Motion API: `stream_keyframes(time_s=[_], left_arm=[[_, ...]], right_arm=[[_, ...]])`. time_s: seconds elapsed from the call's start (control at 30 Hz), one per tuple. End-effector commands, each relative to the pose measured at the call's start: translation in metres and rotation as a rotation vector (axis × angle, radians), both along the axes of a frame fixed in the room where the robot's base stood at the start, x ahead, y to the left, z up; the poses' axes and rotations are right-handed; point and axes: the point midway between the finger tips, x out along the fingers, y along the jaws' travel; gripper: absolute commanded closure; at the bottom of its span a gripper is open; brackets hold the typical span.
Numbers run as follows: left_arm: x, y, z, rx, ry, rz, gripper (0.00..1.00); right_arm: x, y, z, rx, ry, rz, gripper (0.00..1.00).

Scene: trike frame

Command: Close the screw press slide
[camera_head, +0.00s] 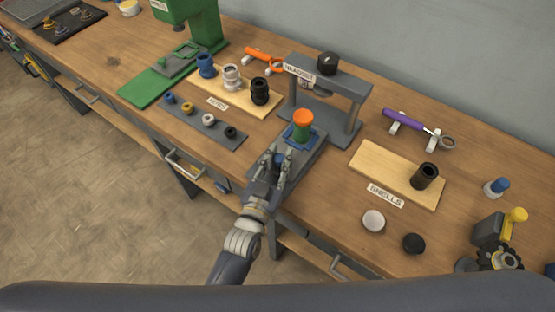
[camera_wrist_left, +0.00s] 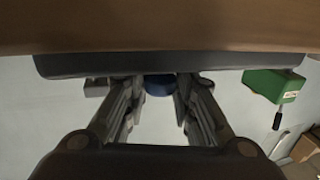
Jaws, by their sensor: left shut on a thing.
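The screw press (camera_head: 352,88) is a grey frame with two posts and a black knob (camera_head: 327,63) on top. Its grey slide (camera_head: 306,160) sticks out toward me, clear of the frame. A blue holder on the slide carries a green part with an orange top (camera_head: 303,120). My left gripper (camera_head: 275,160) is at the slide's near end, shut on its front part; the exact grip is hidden. In the left wrist view, the fingers (camera_wrist_left: 158,95) stand either side of a blue piece (camera_wrist_left: 158,86) below a dark slab. My right gripper is not in view.
A wooden board (camera_head: 375,180) with a black shell stands right of the press, with white and black caps before it. A board (camera_head: 270,105) of coloured parts and a green press (camera_head: 195,30) are at left. A purple-handled tool (camera_head: 405,121) lies at right.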

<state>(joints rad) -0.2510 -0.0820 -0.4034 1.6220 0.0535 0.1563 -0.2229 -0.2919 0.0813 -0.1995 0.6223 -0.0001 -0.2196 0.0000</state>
Motion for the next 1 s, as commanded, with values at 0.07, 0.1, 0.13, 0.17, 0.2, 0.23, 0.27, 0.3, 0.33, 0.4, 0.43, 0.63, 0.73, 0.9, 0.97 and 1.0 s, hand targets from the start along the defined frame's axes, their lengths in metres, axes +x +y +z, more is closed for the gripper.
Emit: stream_keyframes(time_s=[0.07,0.1,0.13,0.17,0.2,0.23,0.27,0.3,0.33,0.4,0.43,0.63,0.73,0.9,0.97,1.0], left_arm=[[-0.001,0.0,-0.003,0.004,0.005,-0.001,0.69],[-0.001,0.0,-0.003,0.004,0.005,0.0,0.6],[-0.001,0.0,-0.003,0.004,0.005,-0.001,0.54],[-0.001,0.0,-0.002,0.004,0.005,-0.001,0.54],[-0.001,0.0,-0.002,0.003,0.004,-0.001,0.54],[-0.001,0.0,-0.002,0.004,0.004,-0.001,0.54],[-0.001,0.0,-0.002,0.003,0.004,-0.001,0.54],[-0.001,0.0,-0.002,0.003,0.004,-0.001,0.54],[-0.001,0.0,-0.002,0.003,0.004,-0.001,0.54],[-0.001,0.0,-0.002,0.003,0.004,0.0,0.54],[-0.001,0.0,-0.002,0.003,0.004,-0.001,0.54],[-0.014,0.005,-0.003,0.004,0.006,0.0,0.54],[-0.03,0.011,-0.003,0.004,0.007,-0.001,0.54],[-0.063,0.024,-0.003,0.004,0.008,-0.001,0.54],[-0.074,0.028,-0.004,0.005,0.009,-0.001,0.54],[-0.08,0.03,-0.003,0.005,0.008,-0.001,0.54]], right_arm=[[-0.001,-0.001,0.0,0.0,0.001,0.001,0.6],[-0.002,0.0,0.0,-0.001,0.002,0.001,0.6],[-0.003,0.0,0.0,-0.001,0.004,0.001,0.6],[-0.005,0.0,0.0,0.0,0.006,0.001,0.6],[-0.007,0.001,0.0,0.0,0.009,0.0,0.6],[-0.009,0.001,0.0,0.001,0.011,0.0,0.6],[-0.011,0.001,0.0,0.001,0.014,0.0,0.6],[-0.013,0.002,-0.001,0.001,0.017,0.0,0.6],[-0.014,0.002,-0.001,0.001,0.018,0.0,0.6],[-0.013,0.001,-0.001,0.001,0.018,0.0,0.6],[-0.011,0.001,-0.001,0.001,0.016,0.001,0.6],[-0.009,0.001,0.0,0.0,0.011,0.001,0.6],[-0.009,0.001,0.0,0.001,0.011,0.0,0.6],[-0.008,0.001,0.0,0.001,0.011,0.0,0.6],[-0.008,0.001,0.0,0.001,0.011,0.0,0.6],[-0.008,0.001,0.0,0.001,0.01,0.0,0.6]])
